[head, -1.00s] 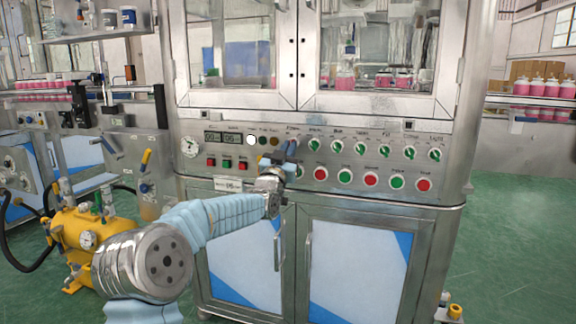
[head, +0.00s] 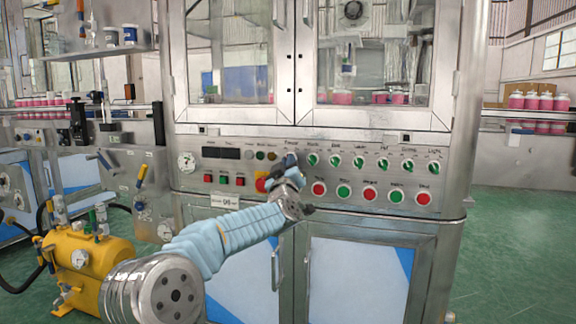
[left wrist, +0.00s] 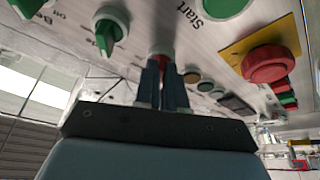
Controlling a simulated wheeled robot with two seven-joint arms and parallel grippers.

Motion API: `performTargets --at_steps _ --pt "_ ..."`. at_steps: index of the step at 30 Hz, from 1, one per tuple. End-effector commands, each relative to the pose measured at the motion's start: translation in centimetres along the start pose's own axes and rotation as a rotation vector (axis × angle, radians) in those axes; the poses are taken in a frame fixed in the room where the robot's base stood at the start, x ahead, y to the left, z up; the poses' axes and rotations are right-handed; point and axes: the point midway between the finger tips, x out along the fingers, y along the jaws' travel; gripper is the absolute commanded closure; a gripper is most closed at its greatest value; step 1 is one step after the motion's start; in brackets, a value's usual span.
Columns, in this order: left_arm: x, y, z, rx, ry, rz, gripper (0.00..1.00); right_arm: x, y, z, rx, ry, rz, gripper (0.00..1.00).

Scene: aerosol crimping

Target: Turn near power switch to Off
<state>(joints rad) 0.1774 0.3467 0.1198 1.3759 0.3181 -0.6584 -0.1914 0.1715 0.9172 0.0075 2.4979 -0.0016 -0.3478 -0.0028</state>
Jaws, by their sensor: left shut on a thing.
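My left gripper (head: 290,161) is at the front panel of the steel machine, under the leftmost label of the upper knob row. In the left wrist view the fingers (left wrist: 163,85) are shut on a red knob, the power switch (left wrist: 159,60), whose top shows just beyond the fingertips. The fingers and wrist hide the switch in the head view, and its pointer position cannot be read. The panel display (head: 221,153) is dark, and the round lamp (head: 250,155) beside it is unlit. My right gripper is not in view.
Green knobs (head: 336,160) continue the row to the right. Red and green push buttons (head: 370,193) run below. A red emergency button (left wrist: 268,63) on a yellow plate sits close to my gripper. A yellow tank (head: 85,265) stands at lower left.

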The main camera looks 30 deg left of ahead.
Motion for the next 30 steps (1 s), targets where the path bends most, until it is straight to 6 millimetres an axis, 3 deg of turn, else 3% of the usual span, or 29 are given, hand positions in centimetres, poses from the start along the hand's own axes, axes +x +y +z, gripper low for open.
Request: performTargets --at_steps 13,14,18,30 --pt "-0.01 -0.03 0.11 -0.013 -0.002 -0.005 1.0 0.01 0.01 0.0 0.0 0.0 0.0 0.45" --pt "-0.01 -0.03 0.11 -0.013 -0.002 -0.005 0.87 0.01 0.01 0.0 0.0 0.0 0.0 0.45" --pt "-0.01 -0.02 0.08 -0.012 -0.001 -0.005 0.66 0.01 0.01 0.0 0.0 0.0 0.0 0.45" --pt "-0.88 -0.02 0.02 -0.011 0.0 -0.003 0.65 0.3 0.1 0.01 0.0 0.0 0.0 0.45"
